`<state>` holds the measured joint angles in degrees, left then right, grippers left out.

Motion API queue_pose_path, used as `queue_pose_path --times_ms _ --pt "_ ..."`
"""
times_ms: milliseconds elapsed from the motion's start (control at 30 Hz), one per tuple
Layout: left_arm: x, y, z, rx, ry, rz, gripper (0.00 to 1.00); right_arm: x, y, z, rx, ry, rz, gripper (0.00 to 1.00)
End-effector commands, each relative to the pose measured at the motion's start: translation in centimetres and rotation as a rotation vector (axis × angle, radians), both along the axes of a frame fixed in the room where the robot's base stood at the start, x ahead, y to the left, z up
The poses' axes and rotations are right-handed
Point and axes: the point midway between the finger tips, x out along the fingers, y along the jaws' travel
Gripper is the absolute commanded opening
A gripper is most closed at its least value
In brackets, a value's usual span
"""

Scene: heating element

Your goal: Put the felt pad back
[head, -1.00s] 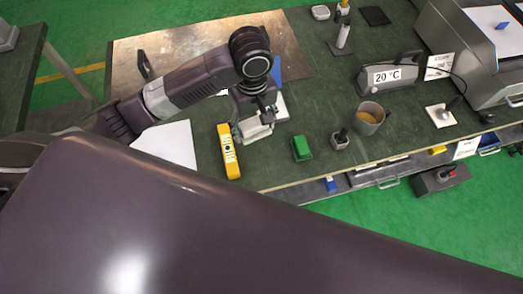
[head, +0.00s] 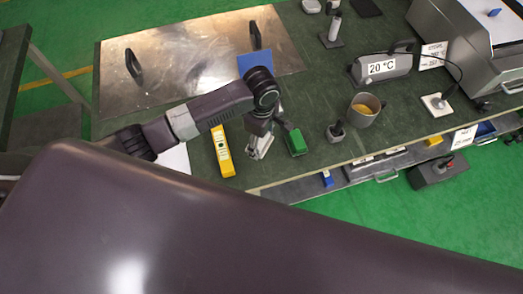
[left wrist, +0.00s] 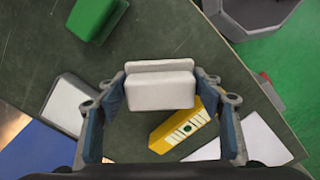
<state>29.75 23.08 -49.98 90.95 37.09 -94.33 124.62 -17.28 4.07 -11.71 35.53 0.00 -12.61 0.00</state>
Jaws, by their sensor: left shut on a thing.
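My left gripper (head: 258,148) is low over the front part of the green worktop, between the yellow tool and the green block. In the left wrist view its two blue-lined fingers (left wrist: 165,108) stand on either side of a pale block with a thin flange, which I take to be the felt pad (left wrist: 160,92). The gripper is shut on it. The pad's pale side also shows under the gripper in the head view (head: 262,143). Whether it touches the worktop I cannot tell. My right gripper is not in view.
The yellow tool (head: 223,152) lies left of the gripper, the green block (head: 296,142) close on its right. A metal plate (head: 185,65) with two handles lies behind. A small dark-handled block (head: 336,132) and a mug (head: 363,110) stand further right. The worktop's front edge (head: 300,176) is near.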

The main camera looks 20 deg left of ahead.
Motion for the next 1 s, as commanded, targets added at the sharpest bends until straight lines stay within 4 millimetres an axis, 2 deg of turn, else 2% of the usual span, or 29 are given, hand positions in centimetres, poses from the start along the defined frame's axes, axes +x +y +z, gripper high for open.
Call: queue_pose_path --times_ms 100,267,500,933,967,1000 --pt "0.0 0.0 -1.9 0.001 0.0 -0.001 0.38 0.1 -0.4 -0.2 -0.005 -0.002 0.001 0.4" --pt "0.0 0.0 -3.2 0.0 -0.001 -0.001 0.38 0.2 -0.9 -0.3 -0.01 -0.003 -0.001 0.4" --pt "0.0 0.0 -6.6 0.001 0.0 -0.002 0.38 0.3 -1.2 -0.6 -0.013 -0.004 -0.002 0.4" --pt "0.0 0.0 -7.2 0.0 -0.001 -0.001 0.38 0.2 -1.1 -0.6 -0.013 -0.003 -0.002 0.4" --pt "0.0 0.0 -7.3 0.0 -0.001 -0.001 0.62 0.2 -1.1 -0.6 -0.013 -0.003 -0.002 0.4" --pt "0.0 0.0 -7.3 0.0 -0.002 -0.001 0.66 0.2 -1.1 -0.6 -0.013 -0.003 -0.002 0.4"
